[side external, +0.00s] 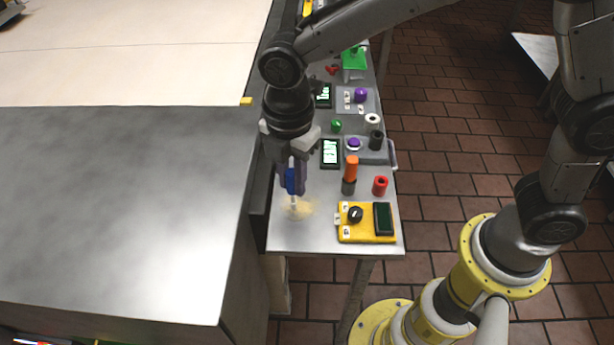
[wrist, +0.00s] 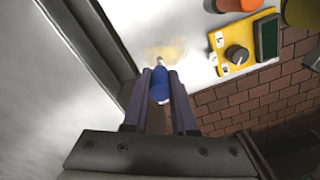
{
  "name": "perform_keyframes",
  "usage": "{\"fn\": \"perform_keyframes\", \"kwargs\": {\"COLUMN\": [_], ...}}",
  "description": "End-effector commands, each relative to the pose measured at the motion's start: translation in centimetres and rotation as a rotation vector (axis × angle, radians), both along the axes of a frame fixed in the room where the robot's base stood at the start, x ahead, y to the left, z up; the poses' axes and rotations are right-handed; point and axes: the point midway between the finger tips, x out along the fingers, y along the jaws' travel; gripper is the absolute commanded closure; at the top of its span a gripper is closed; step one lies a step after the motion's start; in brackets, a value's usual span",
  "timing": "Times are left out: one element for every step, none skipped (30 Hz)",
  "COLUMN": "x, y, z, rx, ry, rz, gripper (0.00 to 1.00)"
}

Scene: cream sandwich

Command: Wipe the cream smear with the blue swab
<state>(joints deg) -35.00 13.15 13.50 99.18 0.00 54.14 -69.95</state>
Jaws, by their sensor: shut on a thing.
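My gripper (side external: 293,178) is shut on the blue swab (side external: 291,182), which points down with its pale tip low over the metal table. The cream smear (side external: 302,210) is a pale yellow patch on the table near its front end, right at the swab's tip. I cannot tell whether the tip touches the table. In the wrist view the blue swab (wrist: 159,84) sits between the fingers (wrist: 160,78), and the cream smear (wrist: 172,50) lies just beyond its tip.
A yellow box with a black knob (side external: 365,222) stands right of the smear. An orange and dark cylinder (side external: 350,170) and a red cylinder (side external: 380,186) stand behind it. A higher metal counter (side external: 120,200) borders the table on the left.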

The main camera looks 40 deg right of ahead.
Motion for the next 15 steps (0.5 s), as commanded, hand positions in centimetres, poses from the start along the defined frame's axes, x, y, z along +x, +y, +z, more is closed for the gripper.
{"fn": "perform_keyframes", "kwargs": {"x": [0.4, 0.6, 0.8, 1.0, 1.2, 1.5, 1.6, 1.8, 2.1, 2.1, 2.1, 2.1, 2.1, 2.1, 2.1], "y": [0.4, 0.6, 0.8, 1.0, 1.2, 1.5, 1.6, 1.8, 2.1, 2.1, 2.1, 2.1, 2.1, 2.1, 2.1], "z": [0.0, 0.0, 0.0, 0.1, 0.1, 0.1, 0.1, 0.1, 0.1, 0.4, 0.7, 1.6, 1.8, 2.0, 2.3], "rx": [0.0, 0.0, 0.0, 0.0, 0.0, 0.0, 0.0, 0.0, 0.0, 0.001, 0.002, 0.003, 0.003, 0.002, 0.001], "ry": [0.0, 0.0, 0.0, -0.001, -0.001, -0.001, 0.0, 0.0, 0.0, -0.002, -0.003, -0.005, -0.003, -0.003, -0.002], "rz": [0.001, 0.0, 0.0, 0.0, 0.0, 0.001, 0.001, 0.001, 0.001, 0.001, 0.0, 0.0, 0.0, 0.0, 0.0], "gripper": [1.0, 1.0, 1.0, 1.0, 1.0, 1.0, 1.0, 1.0, 1.0, 1.0, 1.0, 1.0, 1.0, 1.0, 1.0]}}
